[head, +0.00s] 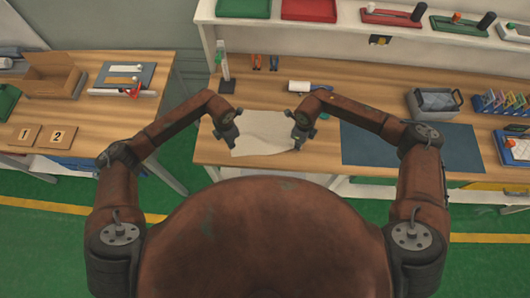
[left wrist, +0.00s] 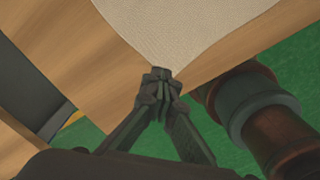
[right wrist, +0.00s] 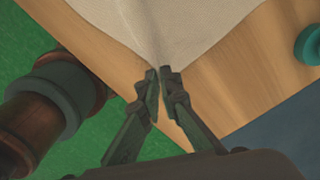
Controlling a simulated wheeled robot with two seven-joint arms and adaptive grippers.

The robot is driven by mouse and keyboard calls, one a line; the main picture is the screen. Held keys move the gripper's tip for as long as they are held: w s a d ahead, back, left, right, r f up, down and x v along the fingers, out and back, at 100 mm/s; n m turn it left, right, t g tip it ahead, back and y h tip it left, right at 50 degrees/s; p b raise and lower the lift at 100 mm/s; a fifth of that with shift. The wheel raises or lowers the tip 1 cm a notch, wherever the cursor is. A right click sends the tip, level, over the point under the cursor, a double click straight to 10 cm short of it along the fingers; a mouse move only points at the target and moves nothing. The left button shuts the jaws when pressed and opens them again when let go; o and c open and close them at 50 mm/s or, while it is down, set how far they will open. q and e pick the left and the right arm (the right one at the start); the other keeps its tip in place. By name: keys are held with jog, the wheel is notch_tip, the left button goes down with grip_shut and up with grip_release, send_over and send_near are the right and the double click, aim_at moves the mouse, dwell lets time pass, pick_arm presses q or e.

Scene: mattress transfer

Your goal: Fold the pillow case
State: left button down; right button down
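The pillow case (head: 264,128) is a cream cloth lying on the wooden workbench between my two grippers. In the left wrist view the cloth (left wrist: 185,25) narrows to a corner at the fingertips. My left gripper (head: 231,144) is shut on that corner at the cloth's near left. In the right wrist view the cloth (right wrist: 155,22) is drawn to a point between the fingers. My right gripper (head: 298,146) is shut on this near right corner, with only a narrow gap between the fingertips. The gripped bits of cloth are hidden by the fingers.
A blue mat (head: 370,145) lies right of the cloth. A white roll (head: 308,86) and a stand (head: 225,70) are behind it. A grey basket (head: 435,103) stands further right. The bench's front edge is close to both grippers. A second table (head: 90,115) is at left.

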pick_arm(q)
jog(key=c, duration=2.7)
grip_release()
jog(key=shift+r, duration=0.15)
jog(key=o, duration=1.1)
jog(key=shift+c, duration=0.4)
